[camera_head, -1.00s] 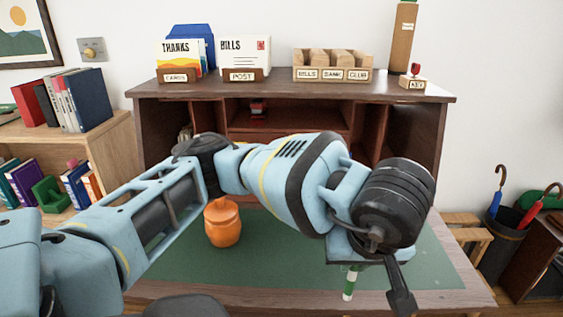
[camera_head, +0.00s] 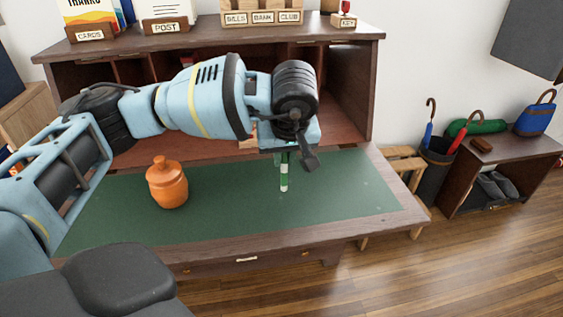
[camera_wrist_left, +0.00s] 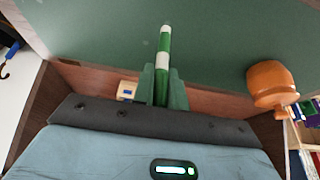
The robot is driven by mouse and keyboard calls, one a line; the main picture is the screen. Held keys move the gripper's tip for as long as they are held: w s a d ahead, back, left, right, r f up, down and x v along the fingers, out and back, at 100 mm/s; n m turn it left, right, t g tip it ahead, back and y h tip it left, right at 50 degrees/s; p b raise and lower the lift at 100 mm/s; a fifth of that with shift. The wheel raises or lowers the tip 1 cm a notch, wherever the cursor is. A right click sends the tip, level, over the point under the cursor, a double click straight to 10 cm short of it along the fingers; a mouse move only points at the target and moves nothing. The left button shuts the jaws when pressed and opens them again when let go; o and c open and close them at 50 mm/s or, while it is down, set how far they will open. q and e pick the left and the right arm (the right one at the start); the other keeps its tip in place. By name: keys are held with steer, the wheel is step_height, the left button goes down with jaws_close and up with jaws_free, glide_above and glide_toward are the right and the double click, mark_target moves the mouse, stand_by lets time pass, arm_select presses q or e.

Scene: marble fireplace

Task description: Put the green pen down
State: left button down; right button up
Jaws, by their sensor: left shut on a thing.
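My left gripper (camera_head: 286,153) is shut on the green pen (camera_head: 284,180), which has white bands and hangs about upright, lower end down, over the green desk mat (camera_head: 340,195). In the left wrist view the pen (camera_wrist_left: 164,45) sticks out between the two green fingers (camera_wrist_left: 163,82). I cannot tell whether its lower end touches the mat. The upper part of the pen is hidden by the gripper in the head view. My right gripper is not in view.
An orange lidded jar (camera_head: 167,184) stands on the mat left of the pen. The desk's shelf part (camera_head: 350,90) rises behind. The mat right of the pen is clear. An umbrella bin (camera_head: 436,165) and a low bench (camera_head: 495,160) stand to the right.

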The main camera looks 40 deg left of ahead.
arm_select(q)
steer(key=x, duration=0.4)
steer(key=shift+w+a, duration=0.2)
stand_by(0.3)
steer(key=shift+f, duration=0.2)
steer(key=c, duration=1.4)
jaws_free()
steer(key=shift+r, duration=0.15)
